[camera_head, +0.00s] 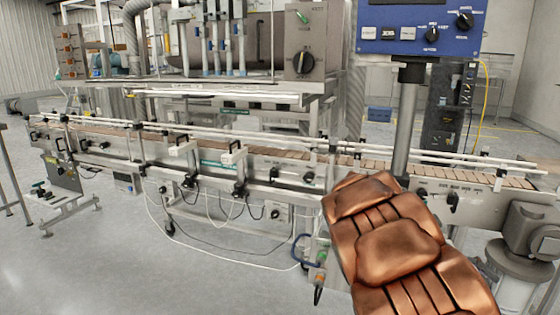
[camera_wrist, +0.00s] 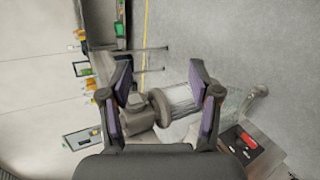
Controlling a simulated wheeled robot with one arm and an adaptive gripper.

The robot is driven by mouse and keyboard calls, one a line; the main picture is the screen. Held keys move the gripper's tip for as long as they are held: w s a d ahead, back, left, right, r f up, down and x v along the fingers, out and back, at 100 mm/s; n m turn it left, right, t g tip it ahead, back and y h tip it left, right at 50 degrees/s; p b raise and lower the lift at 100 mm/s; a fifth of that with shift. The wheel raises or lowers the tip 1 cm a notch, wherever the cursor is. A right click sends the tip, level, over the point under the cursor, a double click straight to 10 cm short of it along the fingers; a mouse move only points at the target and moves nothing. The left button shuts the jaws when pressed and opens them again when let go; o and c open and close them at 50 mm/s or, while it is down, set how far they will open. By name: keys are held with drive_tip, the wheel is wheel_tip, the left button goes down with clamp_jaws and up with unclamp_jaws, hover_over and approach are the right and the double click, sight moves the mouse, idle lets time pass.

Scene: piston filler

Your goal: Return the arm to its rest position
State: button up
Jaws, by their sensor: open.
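My gripper (camera_wrist: 162,100) shows in the wrist view with its two fingers spread apart, with purple pads on their inner faces. Nothing is held between the fingers. Behind the gap, farther off, is a grey motor-like machine part (camera_wrist: 172,102). In the head view a copper-coloured segmented part, which looks like my arm, rises from the lower right in front of the conveyor. My gripper is not visible in the head view.
A conveyor (camera_head: 270,165) with rails crosses the head view, with the filler machine behind it. A blue control panel (camera_head: 418,27) stands on a post at the upper right. A motor unit (camera_head: 532,228) is at the right edge. Open floor (camera_head: 90,270) lies at the lower left.

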drive_tip(key=s+a+r+n+t+y+p, duration=0.1)
drive_tip(key=s+a+r+y+p, duration=0.4)
drive_tip(key=s+a+p, duration=0.6)
drive_tip(key=s+a+r+n+t+y+p, duration=0.2)
drive_tip(key=s+a+r+y+p, duration=0.4)
drive_tip(key=s+a+r+p, duration=0.4)
drive_tip(key=shift+s+a+r+t+p, duration=0.3)
drive_tip(key=shift+s+a+p, duration=0.35)
drive_tip(key=shift+s, duration=0.25)
drive_tip(key=shift+s+a+f, duration=0.1)
drive_tip(key=shift+a, duration=0.1)
drive_tip(key=shift+c, duration=0.3)
